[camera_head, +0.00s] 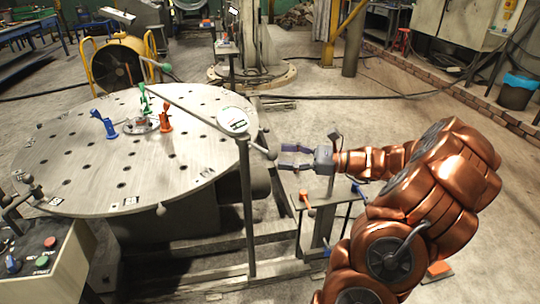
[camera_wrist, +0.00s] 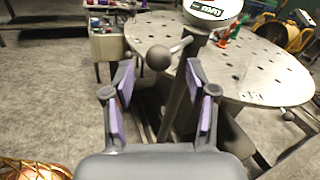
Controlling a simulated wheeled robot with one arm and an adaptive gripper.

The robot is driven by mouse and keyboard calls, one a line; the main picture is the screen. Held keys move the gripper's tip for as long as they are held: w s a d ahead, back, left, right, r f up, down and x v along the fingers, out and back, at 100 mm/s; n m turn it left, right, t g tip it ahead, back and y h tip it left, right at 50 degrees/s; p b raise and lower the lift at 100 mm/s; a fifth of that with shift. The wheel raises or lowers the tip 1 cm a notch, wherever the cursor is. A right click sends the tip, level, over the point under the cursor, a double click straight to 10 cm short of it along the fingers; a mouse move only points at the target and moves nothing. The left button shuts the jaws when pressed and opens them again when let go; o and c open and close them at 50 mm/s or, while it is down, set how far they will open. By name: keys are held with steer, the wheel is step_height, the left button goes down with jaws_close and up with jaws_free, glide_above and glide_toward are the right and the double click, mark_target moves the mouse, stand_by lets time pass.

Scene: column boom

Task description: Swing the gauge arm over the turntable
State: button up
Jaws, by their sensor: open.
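The gauge arm's upright post (camera_head: 247,205) stands at the turntable's right edge, with a round white dial (camera_head: 233,121) on top. Its long thin boom (camera_head: 190,101) reaches up-left, crossing the round, holed turntable (camera_head: 75,165) in the picture. A short handle ends in a dark ball knob (camera_head: 271,154), on the post's right side. My gripper (camera_head: 281,157) is open and empty, just right of the knob. In the wrist view the knob (camera_wrist: 158,57) lies ahead, between the lines of my spread fingers; contact is not visible. The boom's far end is outside the wrist view.
Orange (camera_head: 165,118) and green (camera_head: 144,98) clamps and a blue one (camera_head: 108,130) stand around a small part on the turntable. A low stand with coloured handles (camera_head: 325,215) is below my gripper. A control box (camera_head: 45,255) is at lower left. Open floor lies right.

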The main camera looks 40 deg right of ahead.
mark_target(271, 156)
steer(key=shift+x, duration=2.25)
steer(key=shift+a, duration=0.1)
jaws_close()
